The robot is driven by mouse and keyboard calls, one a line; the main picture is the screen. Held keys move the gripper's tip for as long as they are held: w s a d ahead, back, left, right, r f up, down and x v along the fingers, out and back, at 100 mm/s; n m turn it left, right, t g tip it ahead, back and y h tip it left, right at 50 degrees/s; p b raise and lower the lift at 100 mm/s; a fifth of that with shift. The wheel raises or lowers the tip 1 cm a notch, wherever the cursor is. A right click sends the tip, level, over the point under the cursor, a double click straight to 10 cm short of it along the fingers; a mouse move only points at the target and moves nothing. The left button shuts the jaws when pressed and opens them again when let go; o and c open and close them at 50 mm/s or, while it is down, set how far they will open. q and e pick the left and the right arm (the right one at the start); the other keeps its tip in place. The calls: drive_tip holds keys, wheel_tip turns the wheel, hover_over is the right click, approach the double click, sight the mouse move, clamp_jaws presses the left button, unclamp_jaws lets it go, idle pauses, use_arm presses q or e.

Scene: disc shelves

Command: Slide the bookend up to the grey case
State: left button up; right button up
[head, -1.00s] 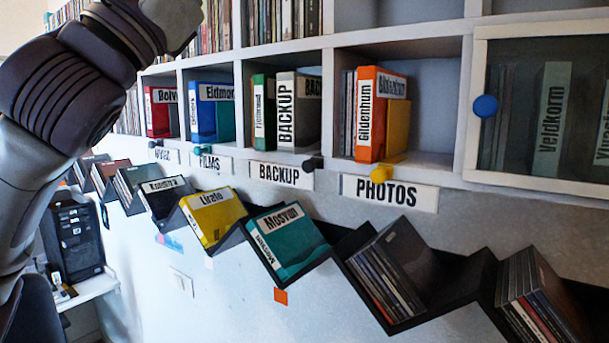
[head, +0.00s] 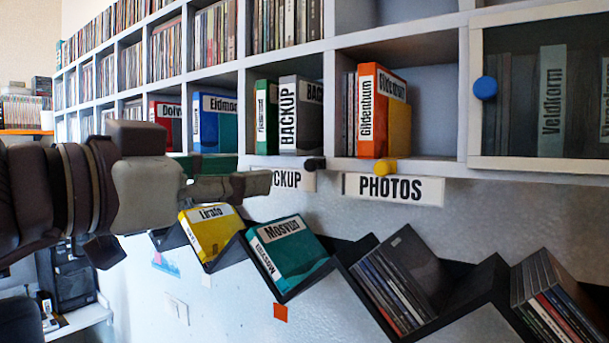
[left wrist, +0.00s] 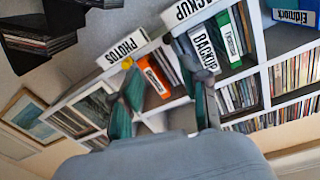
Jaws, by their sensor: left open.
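The grey case (head: 288,118), labelled BACKUP, stands upright in the compartment above the BACKUP sign, right of a green case (head: 263,118). It also shows in the left wrist view (left wrist: 204,52). A dark plate (head: 311,127), which looks like the bookend, stands at its right side; I cannot tell whether they touch. A black knob (head: 314,163) sits below it at the shelf's front edge. My left gripper (head: 250,173) is open and empty in front of the shelf, left of the knob and slightly lower. Its two fingers show apart in the left wrist view (left wrist: 165,80). My right gripper is out of view.
Right of the divider stand an orange case (head: 370,110) and a yellow plate (head: 399,130) with a yellow knob (head: 377,167). A glazed door with a blue knob (head: 485,88) is further right. A zigzag rack (head: 345,255) with cases and discs runs below.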

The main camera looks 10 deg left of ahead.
sight(308, 164)
use_arm(q)
drive_tip(key=shift+n+y, duration=0.3)
drive_tip(key=shift+y, duration=0.1)
drive_tip(key=p+x, duration=0.1)
drive_tip(key=x, duration=0.3)
drive_tip(key=p+x, duration=0.2)
drive_tip(key=x, duration=0.2)
drive_tip(key=r+p+x, duration=0.1)
drive_tip(key=p+x, duration=0.1)
drive_tip(key=x, duration=0.2)
drive_tip(key=shift+w+a, duration=0.2)
drive_tip(key=shift+w, duration=0.3)
drive_tip(key=shift+w+d+f+p, duration=0.2)
drive_tip(key=shift+w+p, duration=0.1)
drive_tip(key=shift+w, duration=0.2)
drive_tip(key=shift+a, duration=0.1)
clamp_jaws()
